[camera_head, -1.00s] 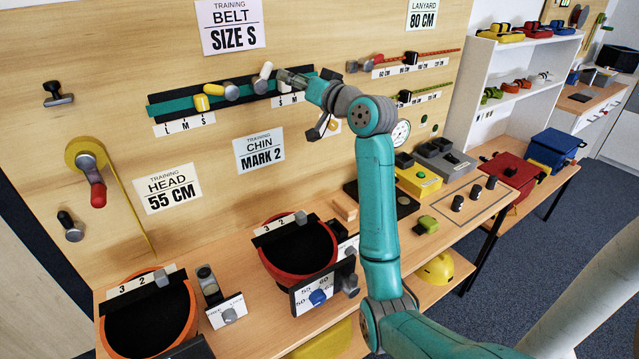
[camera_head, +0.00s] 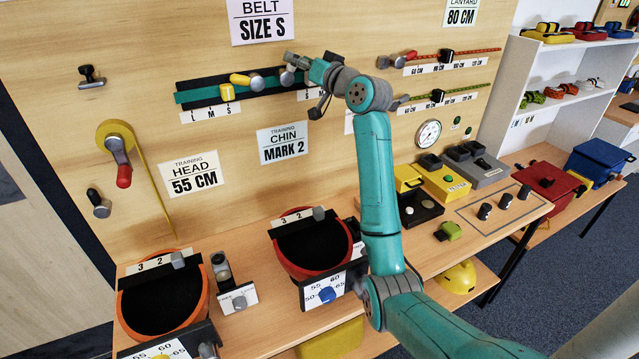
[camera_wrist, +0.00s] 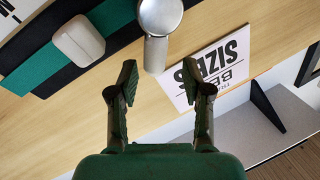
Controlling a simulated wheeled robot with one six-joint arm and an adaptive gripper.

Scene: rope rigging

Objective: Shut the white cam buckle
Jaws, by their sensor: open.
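The white cam buckle (camera_head: 291,69) sits on the dark-backed teal belt strap (camera_head: 206,95) on the upright board. In the wrist view a whitish rounded block (camera_wrist: 78,42) lies over the teal and black strap at upper left. A grey metallic knob with a short stem (camera_wrist: 157,22) stands just beyond my fingertips. My gripper (camera_wrist: 160,80) is open and empty, with the stem in line with the gap.
A yellow buckle (camera_head: 228,92) sits further left on the same strap. Red and green lanyard straps are on the right of the board. The size sign (camera_head: 261,20) is above the strap. Helmets (camera_head: 309,243) and boxes stand on the bench below.

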